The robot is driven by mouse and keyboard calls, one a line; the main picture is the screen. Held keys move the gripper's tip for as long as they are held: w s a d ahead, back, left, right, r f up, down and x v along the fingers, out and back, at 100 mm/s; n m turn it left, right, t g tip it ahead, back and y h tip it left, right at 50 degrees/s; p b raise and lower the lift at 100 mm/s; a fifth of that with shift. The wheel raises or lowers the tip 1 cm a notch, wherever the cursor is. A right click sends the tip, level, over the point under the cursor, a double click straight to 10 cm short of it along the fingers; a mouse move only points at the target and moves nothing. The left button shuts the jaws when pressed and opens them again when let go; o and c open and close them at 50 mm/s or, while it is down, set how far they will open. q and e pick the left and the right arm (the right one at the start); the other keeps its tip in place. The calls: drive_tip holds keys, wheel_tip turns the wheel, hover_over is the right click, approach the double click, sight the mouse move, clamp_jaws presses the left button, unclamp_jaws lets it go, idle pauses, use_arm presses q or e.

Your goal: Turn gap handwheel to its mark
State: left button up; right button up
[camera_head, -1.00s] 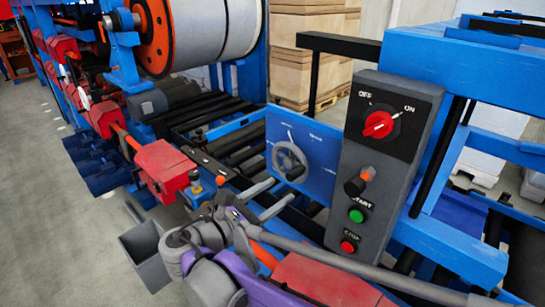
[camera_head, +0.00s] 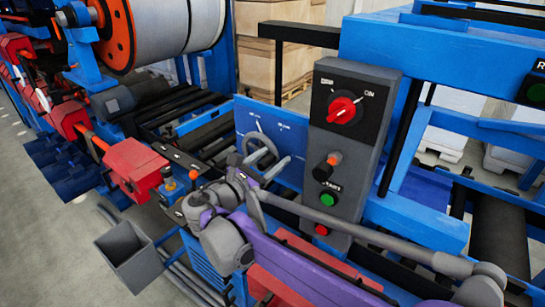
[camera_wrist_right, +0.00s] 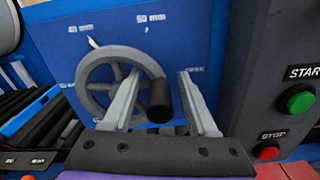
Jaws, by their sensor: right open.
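The gap handwheel (camera_head: 258,148) is a grey spoked wheel on a blue panel (camera_head: 292,140), partly hidden by my right arm. In the right wrist view the handwheel (camera_wrist_right: 82,92) shows larger, with a dark knob (camera_wrist_right: 158,98) at its right side. White marks with mm labels (camera_wrist_right: 152,18) are on the panel above it. My right gripper (camera_wrist_right: 157,80) is open, and its grey fingers lie on either side of the knob in the picture; contact cannot be told. In the head view the right gripper (camera_head: 271,163) is in front of the wheel. My left gripper is not in view.
A grey control box (camera_head: 350,150) stands right of the panel, with a red selector (camera_head: 343,110), green start button (camera_head: 328,198) and red stop button (camera_head: 321,230). A red block (camera_head: 137,168) and rollers are left. A grey bin (camera_head: 128,250) stands lower left.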

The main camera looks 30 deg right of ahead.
clamp_jaws()
